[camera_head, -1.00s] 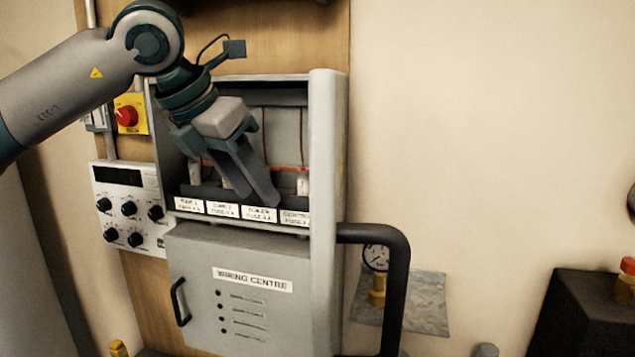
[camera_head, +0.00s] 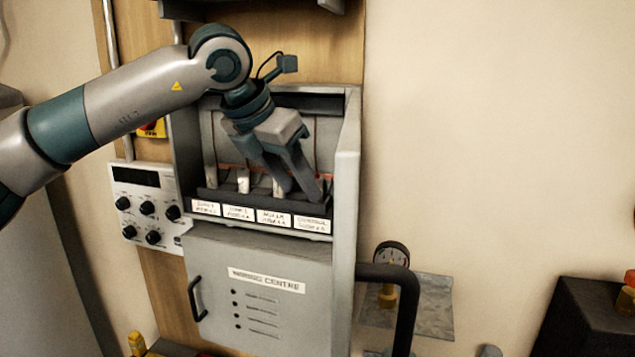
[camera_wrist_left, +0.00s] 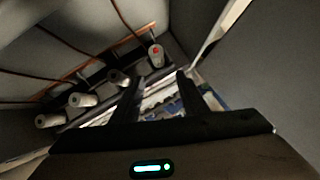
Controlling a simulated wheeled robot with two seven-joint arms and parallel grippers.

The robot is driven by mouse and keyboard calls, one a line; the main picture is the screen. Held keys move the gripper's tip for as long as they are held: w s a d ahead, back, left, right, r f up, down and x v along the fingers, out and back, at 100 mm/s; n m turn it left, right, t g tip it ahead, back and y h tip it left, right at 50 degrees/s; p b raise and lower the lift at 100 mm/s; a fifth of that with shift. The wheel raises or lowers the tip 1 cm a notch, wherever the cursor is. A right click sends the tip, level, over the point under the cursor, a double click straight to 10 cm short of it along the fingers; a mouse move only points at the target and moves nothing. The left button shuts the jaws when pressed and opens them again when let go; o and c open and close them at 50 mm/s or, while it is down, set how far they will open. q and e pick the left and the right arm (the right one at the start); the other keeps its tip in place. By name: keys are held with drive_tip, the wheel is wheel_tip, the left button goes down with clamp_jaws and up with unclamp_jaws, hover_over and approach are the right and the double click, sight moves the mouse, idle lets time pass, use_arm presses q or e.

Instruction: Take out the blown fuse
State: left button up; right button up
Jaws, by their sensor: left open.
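The fuse with a red mark on its end (camera_wrist_left: 156,52) is the last of a row in the left wrist view, farthest from the plain white fuses (camera_wrist_left: 82,100). My right gripper is not in view.
The bay's side walls and the label strip (camera_head: 262,217) lie close around the fingers. A control panel with knobs (camera_head: 147,208) is at the left. A black pipe (camera_head: 405,310) and a gauge (camera_head: 391,256) are at the lower right. The wall to the right is bare.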

sight(318, 177)
use_arm(q)
drive_tip(key=shift+w+d, duration=0.1)
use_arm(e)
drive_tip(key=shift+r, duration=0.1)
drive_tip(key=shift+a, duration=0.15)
use_arm(q)
drive_tip(key=w+d+p, duration=0.2)
drive_tip(key=w+p, duration=0.1)
drive_tip(key=shift+w+d+r, duration=0.15)
drive_tip(key=shift+d+r, duration=0.05)
drive_tip(key=shift+d, duration=0.2)
drive_tip(key=shift+w+d+f+p, duration=0.15)
drive_tip(key=shift+w+d+p, duration=0.15)
drive_tip(key=shift+p, duration=0.2)
drive_tip(key=shift+w+f, duration=0.1)
drive_tip(key=shift+f, duration=0.2)
drive_tip(key=shift+f+p, duration=0.3)
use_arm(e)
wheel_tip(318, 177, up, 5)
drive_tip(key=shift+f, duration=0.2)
use_arm(q)
drive_tip(key=shift+d, duration=0.1)
